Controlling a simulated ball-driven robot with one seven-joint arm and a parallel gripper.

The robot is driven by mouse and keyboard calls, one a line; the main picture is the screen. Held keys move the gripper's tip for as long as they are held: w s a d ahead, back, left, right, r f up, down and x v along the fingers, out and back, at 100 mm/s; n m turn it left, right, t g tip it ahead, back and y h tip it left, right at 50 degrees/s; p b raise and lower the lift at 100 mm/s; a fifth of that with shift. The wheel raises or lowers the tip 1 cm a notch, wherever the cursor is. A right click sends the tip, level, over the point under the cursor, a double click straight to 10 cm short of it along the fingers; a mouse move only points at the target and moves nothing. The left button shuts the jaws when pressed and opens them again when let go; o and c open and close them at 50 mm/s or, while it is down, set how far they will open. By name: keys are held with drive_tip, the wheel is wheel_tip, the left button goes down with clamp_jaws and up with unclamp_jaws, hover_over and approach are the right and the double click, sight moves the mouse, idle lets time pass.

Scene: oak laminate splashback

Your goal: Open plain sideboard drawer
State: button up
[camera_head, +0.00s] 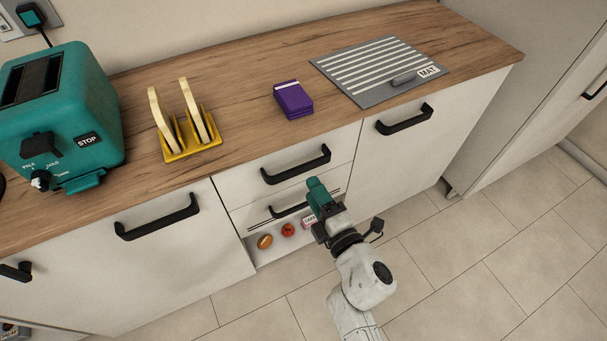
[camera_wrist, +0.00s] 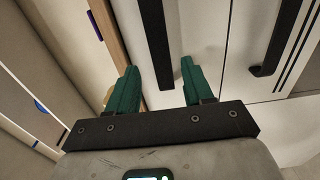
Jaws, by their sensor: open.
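The sideboard (camera_head: 183,252) has pale fronts with black handles under a wooden top. Its narrow middle column has an upper drawer (camera_head: 243,181) that looks shut. That drawer's black bar handle (camera_head: 297,166) is also in the wrist view (camera_wrist: 155,45). Below is a second black handle (camera_head: 288,211), partly hidden by my gripper; it shows at the right of the wrist view (camera_wrist: 278,42). My gripper (camera_head: 315,184) has green fingers, open and empty, just below the upper handle's right end. In the wrist view, the upper handle appears between the fingers (camera_wrist: 158,78); contact cannot be told.
A teal toaster (camera_head: 95,110), yellow toast rack (camera_head: 192,149), purple box (camera_head: 293,100) and grey striped mat (camera_head: 375,95) are on the top. Small items, including an orange-brown one (camera_head: 265,241), sit in the low open space. Tiled floor (camera_head: 480,260) at right is clear.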

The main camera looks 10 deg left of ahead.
sight(301, 171)
drive_tip(key=b+x, duration=0.1)
drive_tip(key=x, duration=0.5)
drive_tip(key=shift+w+a, duration=0.1)
clamp_jaws()
idle(0.4)
